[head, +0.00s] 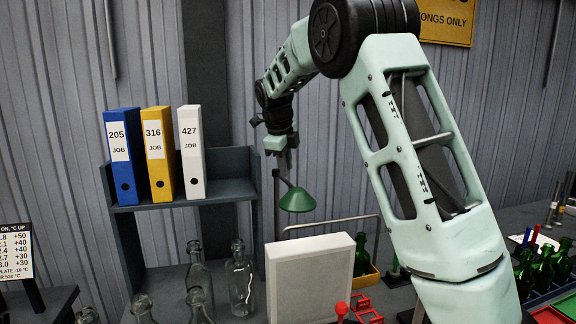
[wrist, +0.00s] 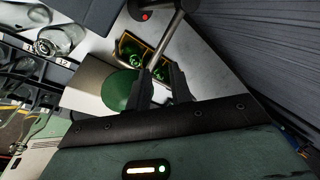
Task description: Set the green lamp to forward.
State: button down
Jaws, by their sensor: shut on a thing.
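The green lamp (head: 297,199) has a conical shade that faces down, on a thin grey stem, behind the pale block in the head view. My gripper (head: 284,164) is at the lamp's stem, just above the shade, and is shut on the lamp. In the wrist view the green shade (wrist: 121,86) shows left of the fingers. My gripper (wrist: 161,76) has its fingers close together there, and a grey lamp arm runs up from them. The exact grip spot is partly hidden by the fingers.
A pale upright block (head: 310,277) stands in front of the lamp. A shelf (head: 190,198) with blue, yellow and white binders is on the left, with clear bottles (head: 241,280) below. Green bottles in a yellow crate (head: 368,277) stand right of the block, partly behind my arm.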

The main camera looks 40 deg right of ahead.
jog(key=shift+w+a+m, duration=0.2)
jog(key=shift+a+m, duration=0.2)
jog(key=shift+m, duration=0.1)
jog(key=c, duration=1.3)
grip_release()
jog(key=shift+o, duration=0.2)
jog(key=shift+a, duration=0.1)
jog(key=b+v, duration=0.2)
jog(key=v, duration=1.5)
jog(key=shift+w+r, duration=0.2)
jog(key=shift+w, duration=0.05)
jog(key=shift+a, duration=0.1)
